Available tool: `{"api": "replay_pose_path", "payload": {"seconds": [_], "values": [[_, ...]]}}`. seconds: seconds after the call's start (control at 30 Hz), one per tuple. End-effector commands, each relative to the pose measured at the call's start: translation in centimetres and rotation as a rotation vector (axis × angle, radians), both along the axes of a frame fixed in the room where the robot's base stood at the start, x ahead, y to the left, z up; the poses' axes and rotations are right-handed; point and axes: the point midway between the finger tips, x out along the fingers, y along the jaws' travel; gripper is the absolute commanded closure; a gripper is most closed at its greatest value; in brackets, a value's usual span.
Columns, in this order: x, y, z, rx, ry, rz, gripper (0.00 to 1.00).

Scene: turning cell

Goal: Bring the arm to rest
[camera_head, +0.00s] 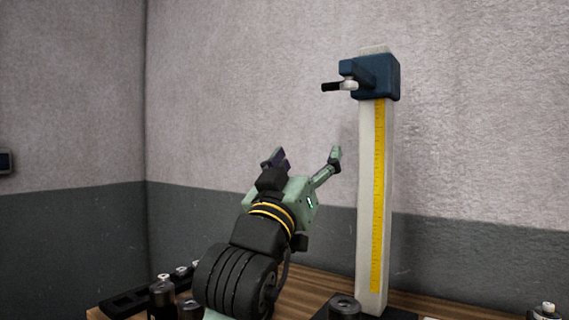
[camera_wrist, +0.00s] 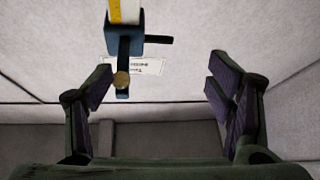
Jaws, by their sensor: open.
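My gripper (camera_head: 306,157) is raised above the bench in the head view, with its two fingers spread apart. In the wrist view my gripper (camera_wrist: 160,80) also shows wide open, with dark purple pads and nothing between them. My arm rises from the lower middle of the head view, and its lower part is out of frame.
A tall white gauge column (camera_head: 372,200) with a yellow scale and blue head (camera_head: 376,76) stands right of my gripper. The blue head also shows in the wrist view (camera_wrist: 124,27). Dark cylinders (camera_head: 161,297) crowd the wooden bench (camera_head: 310,287). Space above my gripper looks clear.

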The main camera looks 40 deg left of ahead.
Motion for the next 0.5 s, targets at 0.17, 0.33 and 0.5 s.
{"api": "replay_pose_path", "payload": {"seconds": [0.17,0.33,0.5], "values": [[-1.8,2.0,-0.3,0.008,-0.075,0.077,0.26],[-2.7,2.8,-0.3,0.017,-0.108,0.117,0.26],[-2.9,3.0,-0.4,0.018,-0.115,0.126,0.26]]}}
